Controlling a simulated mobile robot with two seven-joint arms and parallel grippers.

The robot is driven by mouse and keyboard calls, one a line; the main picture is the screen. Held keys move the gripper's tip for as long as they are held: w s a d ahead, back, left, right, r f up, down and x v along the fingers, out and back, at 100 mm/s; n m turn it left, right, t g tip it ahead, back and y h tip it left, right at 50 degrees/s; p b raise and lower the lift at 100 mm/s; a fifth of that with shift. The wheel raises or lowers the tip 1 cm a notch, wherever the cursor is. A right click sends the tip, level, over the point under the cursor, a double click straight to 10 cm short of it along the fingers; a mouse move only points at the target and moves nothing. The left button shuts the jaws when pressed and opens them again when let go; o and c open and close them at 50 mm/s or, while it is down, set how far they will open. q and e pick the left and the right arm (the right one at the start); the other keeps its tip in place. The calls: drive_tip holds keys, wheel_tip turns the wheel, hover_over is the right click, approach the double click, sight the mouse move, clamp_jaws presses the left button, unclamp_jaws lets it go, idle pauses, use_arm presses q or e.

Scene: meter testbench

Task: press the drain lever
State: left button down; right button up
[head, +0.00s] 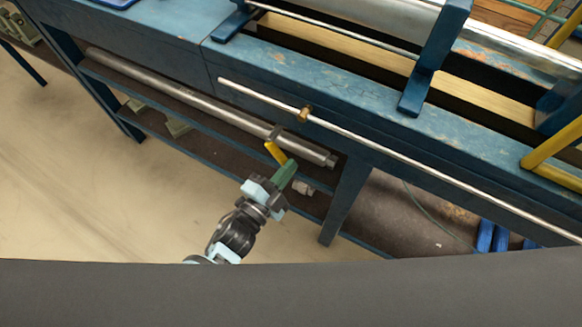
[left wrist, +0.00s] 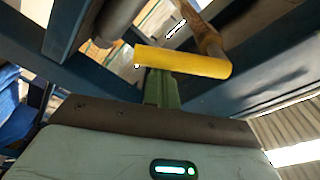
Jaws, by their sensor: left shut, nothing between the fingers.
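The drain lever is a short yellow handle (head: 276,152) on a brass fitting, below the thin steel pipe at the front of the blue bench. In the left wrist view the yellow handle (left wrist: 185,61) lies across the picture, bent at its right end toward the brass stem (left wrist: 208,38). My left gripper (head: 290,165) has green fingers, shut and empty, with the tips close to the handle's lower end. In the left wrist view the fingers (left wrist: 161,80) reach up to the handle's lower edge; I cannot tell whether they touch. My right gripper is not in view.
The blue bench (head: 170,30) carries long metal rails on top. A thin pipe (head: 400,152) runs along its front. A thick steel cylinder (head: 200,100) lies on the shelf below. A blue leg (head: 345,200) stands right of my gripper. The floor at left is clear.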

use_arm(q)
drive_tip(key=shift+w+a+f+m+g+b, duration=0.2)
drive_tip(key=shift+w+a+f+m, duration=0.3)
drive_tip(key=shift+m, duration=0.65)
drive_tip(key=shift+w+a+f+m+g+b, duration=0.15)
drive_tip(key=shift+a+f+m+b, duration=0.15)
drive_tip(key=shift+a+m, duration=0.55)
drive_tip(key=shift+w+a+f+m+g+b, duration=0.15)
drive_tip(key=shift+w+a+f+m, duration=0.2)
drive_tip(key=shift+m, duration=1.05)
drive_tip(key=shift+d, duration=0.15)
